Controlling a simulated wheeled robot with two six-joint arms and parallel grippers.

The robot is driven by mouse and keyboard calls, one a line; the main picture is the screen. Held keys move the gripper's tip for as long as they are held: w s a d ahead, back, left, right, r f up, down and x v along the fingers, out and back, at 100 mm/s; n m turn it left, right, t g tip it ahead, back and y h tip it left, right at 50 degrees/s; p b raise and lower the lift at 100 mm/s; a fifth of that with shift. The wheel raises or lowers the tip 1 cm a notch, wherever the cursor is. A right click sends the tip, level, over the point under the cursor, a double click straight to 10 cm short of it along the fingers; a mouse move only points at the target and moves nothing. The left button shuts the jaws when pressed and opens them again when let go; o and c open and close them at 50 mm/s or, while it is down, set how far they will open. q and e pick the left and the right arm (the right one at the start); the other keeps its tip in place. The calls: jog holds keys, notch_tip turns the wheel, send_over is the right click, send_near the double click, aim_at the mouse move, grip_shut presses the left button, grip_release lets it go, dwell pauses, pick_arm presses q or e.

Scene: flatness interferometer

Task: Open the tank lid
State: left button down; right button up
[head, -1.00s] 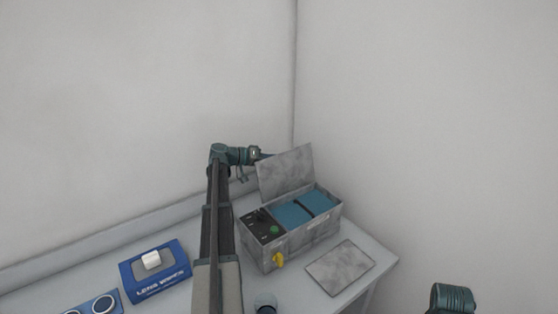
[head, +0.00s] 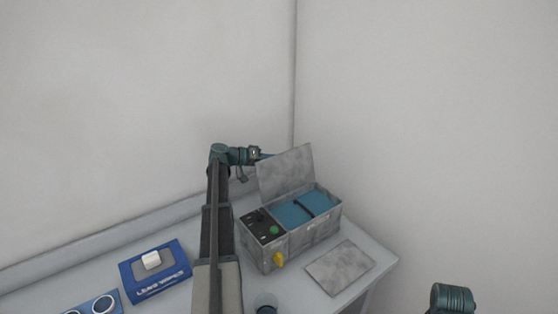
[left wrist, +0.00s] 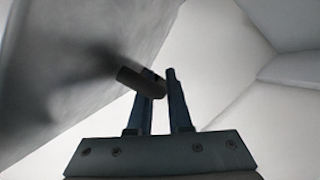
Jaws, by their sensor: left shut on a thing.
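The grey mottled tank (head: 310,237) stands on the bench with its lid (head: 287,172) swung up at the back, standing steep and leaning slightly. The tank's opening shows blue inside with a dark bar across it. My left gripper (head: 262,156) is at the lid's upper left edge, behind the tank. In the left wrist view the fingers (left wrist: 158,88) are shut on a dark round handle (left wrist: 138,81) beside the grey lid (left wrist: 95,45). The handle is hidden in the head view. My right gripper is out of view; only part of that arm shows at the lower right.
The tank's left end has a dark control panel (head: 262,226) with a green button and a yellow knob (head: 278,260) on its front. Walls close the back corner.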

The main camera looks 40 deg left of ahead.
aim_at(287, 160)
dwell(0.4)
pick_arm(q)
jog(key=shift+s+d+r+p, duration=0.2)
jog(key=shift+d+r+p, duration=0.2)
jog(key=shift+p, duration=0.2)
jog(key=shift+s+d+r+m+y+p, duration=0.15)
jog(key=shift+d+m+p, duration=0.1)
jog(key=shift+d, duration=0.2)
jog(key=shift+s+d+r+m+y+p, duration=0.1)
jog(key=shift+d+r+m+y+p, duration=0.1)
jog(key=shift+d, duration=0.2)
jog(key=shift+f, duration=0.15)
jog(key=c, duration=1.1)
grip_release()
jog(key=shift+a, duration=0.15)
